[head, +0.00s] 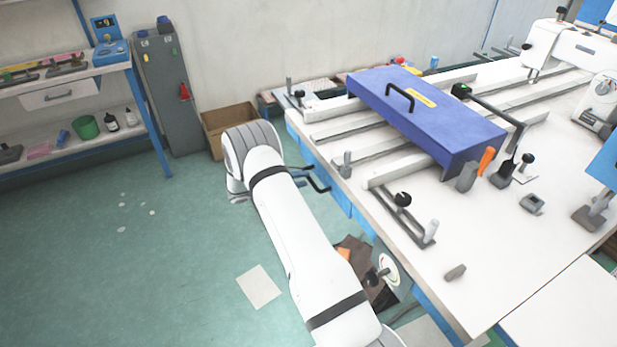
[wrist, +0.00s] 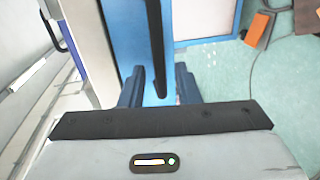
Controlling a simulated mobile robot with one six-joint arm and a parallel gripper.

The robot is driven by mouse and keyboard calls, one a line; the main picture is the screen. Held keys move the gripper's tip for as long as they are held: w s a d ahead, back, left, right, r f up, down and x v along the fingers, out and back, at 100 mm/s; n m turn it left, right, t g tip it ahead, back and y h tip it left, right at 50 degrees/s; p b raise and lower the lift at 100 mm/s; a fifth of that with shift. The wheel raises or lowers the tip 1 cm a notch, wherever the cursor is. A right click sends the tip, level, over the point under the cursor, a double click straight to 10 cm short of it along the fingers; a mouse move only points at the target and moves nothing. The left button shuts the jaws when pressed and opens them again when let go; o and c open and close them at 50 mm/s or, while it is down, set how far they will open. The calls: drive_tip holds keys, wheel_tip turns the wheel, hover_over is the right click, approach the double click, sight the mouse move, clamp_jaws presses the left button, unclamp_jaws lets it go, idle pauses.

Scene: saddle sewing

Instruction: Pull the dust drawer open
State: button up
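The dust drawer's blue front (head: 338,199) shows under the table's left edge in the head view. Its dark bar handle (head: 319,184) sticks out to the left of it. In the wrist view the handle (wrist: 156,45) runs down the middle in front of a blue face (wrist: 125,35). My gripper (wrist: 158,88) is open, with one finger on each side of the handle's near end. Gaps show between the bar and both fingers, so it is not clamped. In the head view my arm hides most of the gripper. I cannot tell whether the drawer is slightly open.
The white table (head: 480,270) carries a blue box-shaped cover (head: 425,115), rails and small tools. A cardboard box (head: 226,122) and grey cabinet (head: 165,85) stand behind my arm. A brown crumpled item (head: 352,262) lies under the table. The green floor at left is mostly clear.

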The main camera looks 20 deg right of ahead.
sight(309, 178)
drive_tip(key=shift+x, duration=1.75)
clamp_jaws()
